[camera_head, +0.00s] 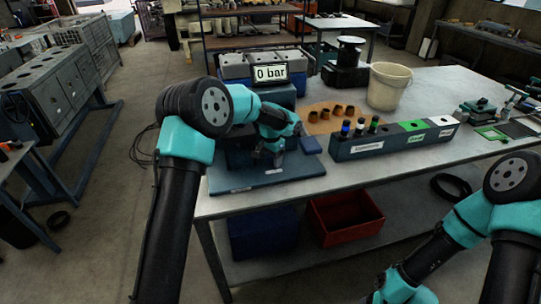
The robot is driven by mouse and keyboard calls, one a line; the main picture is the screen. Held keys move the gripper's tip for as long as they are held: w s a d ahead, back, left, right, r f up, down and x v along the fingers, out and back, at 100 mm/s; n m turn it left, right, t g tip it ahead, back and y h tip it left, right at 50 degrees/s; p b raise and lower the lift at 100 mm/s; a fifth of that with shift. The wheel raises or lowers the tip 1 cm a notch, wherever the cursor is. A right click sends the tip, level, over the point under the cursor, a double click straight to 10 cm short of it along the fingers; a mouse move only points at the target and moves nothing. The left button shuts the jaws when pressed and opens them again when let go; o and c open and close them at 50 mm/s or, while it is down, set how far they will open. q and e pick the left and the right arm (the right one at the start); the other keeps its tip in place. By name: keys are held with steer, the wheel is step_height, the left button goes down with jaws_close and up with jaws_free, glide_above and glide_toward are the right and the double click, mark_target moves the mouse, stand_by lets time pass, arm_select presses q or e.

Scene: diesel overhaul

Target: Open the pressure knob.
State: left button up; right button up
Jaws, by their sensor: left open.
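The pressure rig, a blue machine on a blue base plate (240,178), stands at the left end of the workbench (415,168). Its display (270,73) reads "0 bar". My left gripper (277,157) is over the base plate, in front of the rig body, pointing down and open. I cannot make out the pressure knob; my left arm and wrist cover much of the rig's front. My right arm is at the lower right, and its gripper is out of the picture.
A long box with labelled compartments (365,149) stands right of the rig. Behind it are brass-coloured parts (337,110) on a brown mat and a cream bucket (389,86). A red crate (345,217) is under the bench.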

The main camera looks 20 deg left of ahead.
arm_select(q)
steer(key=shift+r, duration=0.1)
step_height(320, 180, up, 17)
steer(key=shift+r, duration=0.15)
stand_by(0.4)
